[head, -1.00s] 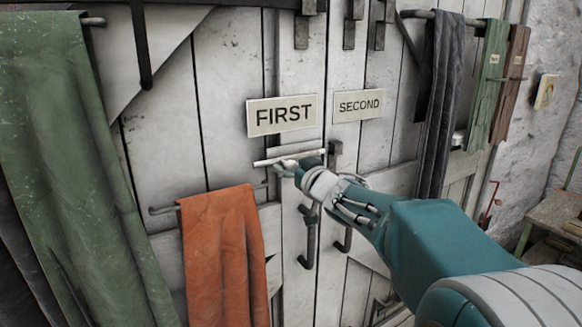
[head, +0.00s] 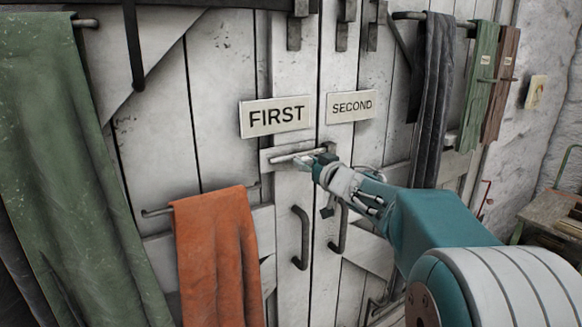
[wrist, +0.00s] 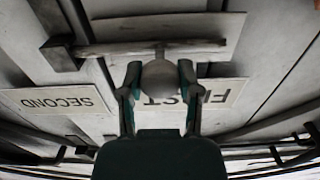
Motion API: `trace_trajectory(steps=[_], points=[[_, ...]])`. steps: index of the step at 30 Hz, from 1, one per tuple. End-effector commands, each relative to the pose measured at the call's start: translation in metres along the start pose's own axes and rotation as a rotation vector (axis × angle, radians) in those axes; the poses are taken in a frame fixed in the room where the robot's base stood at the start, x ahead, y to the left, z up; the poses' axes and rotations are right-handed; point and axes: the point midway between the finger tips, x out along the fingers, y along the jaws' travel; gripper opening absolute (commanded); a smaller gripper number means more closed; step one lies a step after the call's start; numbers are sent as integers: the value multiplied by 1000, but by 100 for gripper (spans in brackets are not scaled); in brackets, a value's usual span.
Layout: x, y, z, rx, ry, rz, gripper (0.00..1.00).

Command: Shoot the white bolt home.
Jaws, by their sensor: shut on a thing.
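The white bolt (head: 292,157) is a pale bar lying across the left door leaf, just below the FIRST sign (head: 275,116). It also shows in the upside-down wrist view (wrist: 205,46). My gripper (head: 318,163) is shut on the bolt's round knob (wrist: 160,78), with one finger on each side in the wrist view. A dark keeper block (wrist: 61,53) stands on the other leaf, below the SECOND sign (head: 350,106). The bolt's end meets the keeper in the wrist view; I cannot tell how deep it sits. My gripper hides part of the bolt in the head view.
Two dark pull handles (head: 301,238) hang below the bolt. An orange cloth (head: 218,255) hangs on a rail at lower left, and a green cloth (head: 65,170) at far left. Dark, green and brown cloths hang at right. A wooden bench (head: 555,208) stands at far right.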

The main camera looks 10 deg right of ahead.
Motion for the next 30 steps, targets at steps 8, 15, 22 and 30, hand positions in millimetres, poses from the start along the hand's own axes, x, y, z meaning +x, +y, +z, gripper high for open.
trace_trajectory(steps=[8, 15, 22, 30], points=[[-1, 6, 0, 1, -2, 11, 0], [-1, 6, 0, 1, -1, 9, 78], [0, 2, 0, 0, -1, 6, 78], [-32, 4, -1, -1, 0, 10, 78]])
